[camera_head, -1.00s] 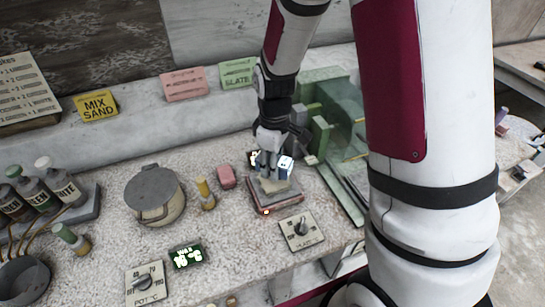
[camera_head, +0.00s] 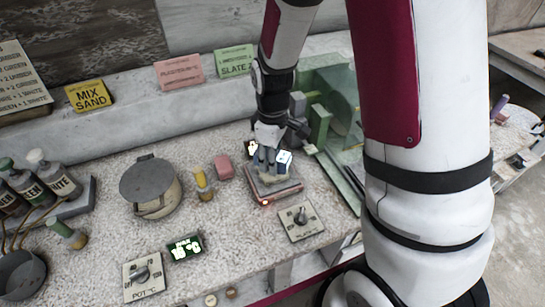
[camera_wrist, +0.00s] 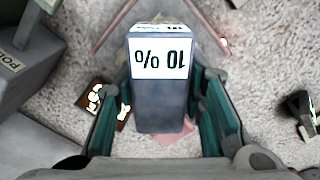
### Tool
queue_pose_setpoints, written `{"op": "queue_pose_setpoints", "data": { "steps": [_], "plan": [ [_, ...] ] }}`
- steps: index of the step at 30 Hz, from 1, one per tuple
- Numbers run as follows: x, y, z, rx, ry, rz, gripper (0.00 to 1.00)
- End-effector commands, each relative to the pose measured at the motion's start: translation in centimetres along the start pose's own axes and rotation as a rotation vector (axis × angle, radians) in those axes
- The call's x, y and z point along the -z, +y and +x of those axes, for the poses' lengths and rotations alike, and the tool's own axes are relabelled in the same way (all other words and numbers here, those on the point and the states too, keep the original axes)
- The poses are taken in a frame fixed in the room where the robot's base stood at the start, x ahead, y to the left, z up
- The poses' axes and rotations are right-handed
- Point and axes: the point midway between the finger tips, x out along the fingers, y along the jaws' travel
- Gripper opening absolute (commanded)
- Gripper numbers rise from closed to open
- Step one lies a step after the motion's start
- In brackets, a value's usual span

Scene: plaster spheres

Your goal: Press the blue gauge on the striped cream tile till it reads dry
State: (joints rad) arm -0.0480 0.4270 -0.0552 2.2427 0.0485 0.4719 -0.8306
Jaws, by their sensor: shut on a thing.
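My gripper (camera_head: 268,156) is shut on the blue gauge (camera_wrist: 161,105), with a green-padded finger on each side of it in the wrist view. The gauge's white display (camera_wrist: 160,58) reads 10 %, upside down in that view. The gauge also shows in the head view (camera_head: 284,160). It is held over a pale tile (camera_head: 282,187) on a low reddish plate (camera_head: 276,200). The gauge and fingers hide much of the tile; I cannot make out its stripes or tell whether the gauge's tip touches it.
A plate dial (camera_head: 301,221) stands in front. A lidded pot (camera_head: 152,187), a pink block (camera_head: 223,167) and a yellow-topped stamp (camera_head: 202,184) stand to the left. A green lit display (camera_head: 185,247) and a pot dial (camera_head: 143,277) are nearer. Green blocks (camera_head: 321,125) stand close behind right.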

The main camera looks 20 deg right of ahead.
Motion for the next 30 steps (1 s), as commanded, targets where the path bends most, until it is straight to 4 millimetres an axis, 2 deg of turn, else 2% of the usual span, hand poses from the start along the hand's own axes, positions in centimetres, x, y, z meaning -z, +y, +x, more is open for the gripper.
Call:
{"op": "queue_pose_setpoints", "data": {
  "steps": [30],
  "plan": [
    [0.01, 0.01, 0.98, 0.000, 0.000, 0.000, 0.14]
  ]
}}
